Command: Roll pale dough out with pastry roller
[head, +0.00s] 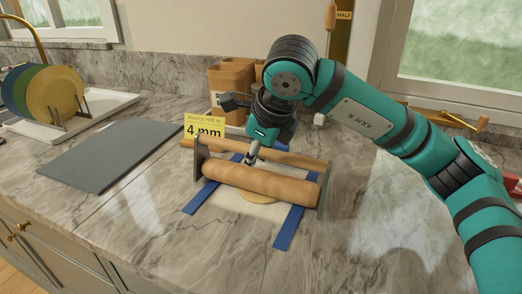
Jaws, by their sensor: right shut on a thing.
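The pastry roller (262,183) is a thick wooden cylinder between two grey end plates, with a thinner wooden bar (295,159) behind it. My right gripper (252,155) reaches down from above and is shut on the thinner bar. The pale dough (258,197) lies under the roller; only a small part shows in front of it, on a white sheet (237,216) between two blue strips (288,228). The roller hides the rest of the dough. My left gripper is not in view.
A yellow sign (204,128) reading 4 mm stands behind the roller. A dark grey board (112,153) lies at left, near a rack of coloured plates (54,95) on a white tray. Wooden canisters (230,78) stand at the back. The marble counter is clear at front right.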

